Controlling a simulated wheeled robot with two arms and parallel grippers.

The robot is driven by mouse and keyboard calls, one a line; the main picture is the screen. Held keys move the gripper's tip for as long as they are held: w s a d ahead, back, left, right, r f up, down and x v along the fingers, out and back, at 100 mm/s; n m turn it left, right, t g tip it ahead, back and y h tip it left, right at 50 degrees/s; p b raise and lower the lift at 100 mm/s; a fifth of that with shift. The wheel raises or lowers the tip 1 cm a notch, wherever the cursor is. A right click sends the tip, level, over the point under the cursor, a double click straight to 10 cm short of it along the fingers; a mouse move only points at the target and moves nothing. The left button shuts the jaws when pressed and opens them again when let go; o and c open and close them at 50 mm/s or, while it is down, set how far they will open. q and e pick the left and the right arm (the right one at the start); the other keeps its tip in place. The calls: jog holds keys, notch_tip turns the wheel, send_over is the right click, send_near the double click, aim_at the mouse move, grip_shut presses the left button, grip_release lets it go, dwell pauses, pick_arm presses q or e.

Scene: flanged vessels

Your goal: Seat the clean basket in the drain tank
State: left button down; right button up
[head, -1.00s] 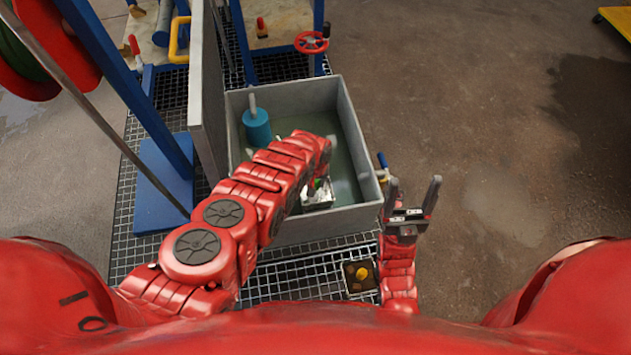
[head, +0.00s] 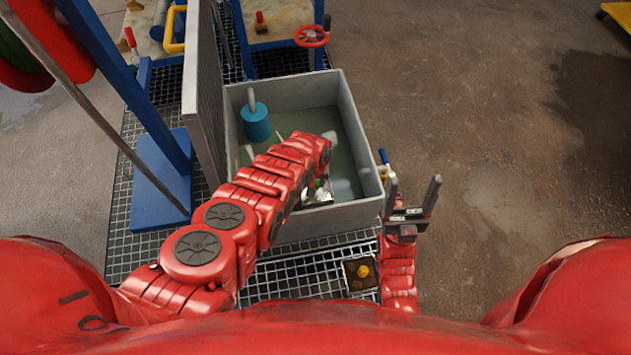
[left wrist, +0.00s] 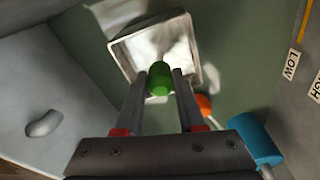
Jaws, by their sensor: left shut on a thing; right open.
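The clean basket (left wrist: 165,42) is a square, light metal tray with a green knob (left wrist: 159,82). My left gripper (left wrist: 160,76) is shut on this knob in the left wrist view. In the head view the basket (head: 322,196) shows partly at the near right inside the grey drain tank (head: 335,218), below the tank's rim. My left forearm hides the gripper and much of the basket there. I cannot tell whether the basket touches the tank floor. My right gripper (head: 411,193) is open and empty, just outside the tank's near right corner.
A blue cylinder (head: 256,123) stands in the tank; an orange piece (left wrist: 204,105) lies near the basket. LOW and HIGH labels (left wrist: 291,64) mark a wall. A brown-filled tray with a yellow knob (head: 360,273) sits on the grating. A grey panel (head: 203,100) rises left.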

pick_arm(q)
jog(key=shift+f+b, duration=0.55)
jog(key=shift+f, duration=0.05)
jog(key=c, duration=0.5)
grip_release()
jog(key=shift+o, duration=0.3)
jog(key=shift+f, duration=0.15)
jog(key=r+p, duration=0.6)
jog(key=shift+s+r, duration=0.35)
jog(key=shift+r, duration=0.05)
notch_tip(320, 180, up, 11)
jog(key=s+p, duration=0.1)
jog(key=p, duration=0.3)
jog(key=shift+s+r, duration=0.15)
jog(key=shift+s, duration=0.05)
